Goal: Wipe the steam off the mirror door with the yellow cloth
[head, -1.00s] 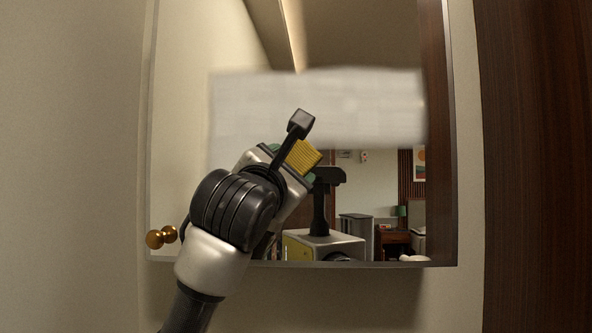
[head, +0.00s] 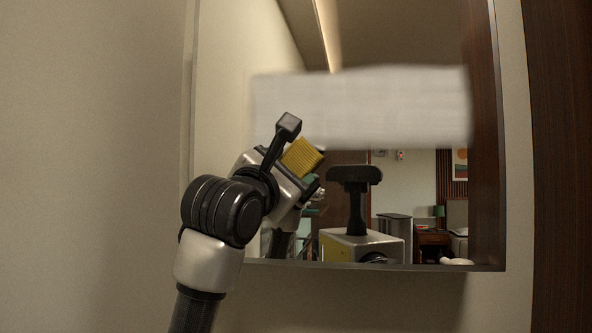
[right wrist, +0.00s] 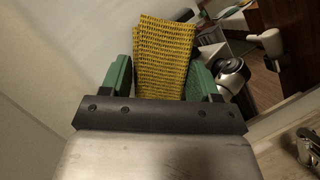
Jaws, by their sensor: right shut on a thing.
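The mirror door (head: 405,200) fills the middle and right of the head view. A whitish steam patch (head: 370,105) lies as a wide band across its middle height; the glass below the band reflects clearly. My right gripper (head: 300,178) is in front of the mirror's lower left part, below the band's left end. It is shut on the yellow cloth (head: 303,157). In the right wrist view the cloth (right wrist: 165,55) stands folded between the green fingers. I cannot tell whether the cloth touches the glass. My arm hides the mirror's lower left corner. My left gripper is not in view.
A plain wall (head: 90,150) is on the left, and a dark wood panel (head: 560,160) stands right of the mirror. My own head and body, a room and furniture show as reflections. The wall below the mirror (head: 380,300) is clear.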

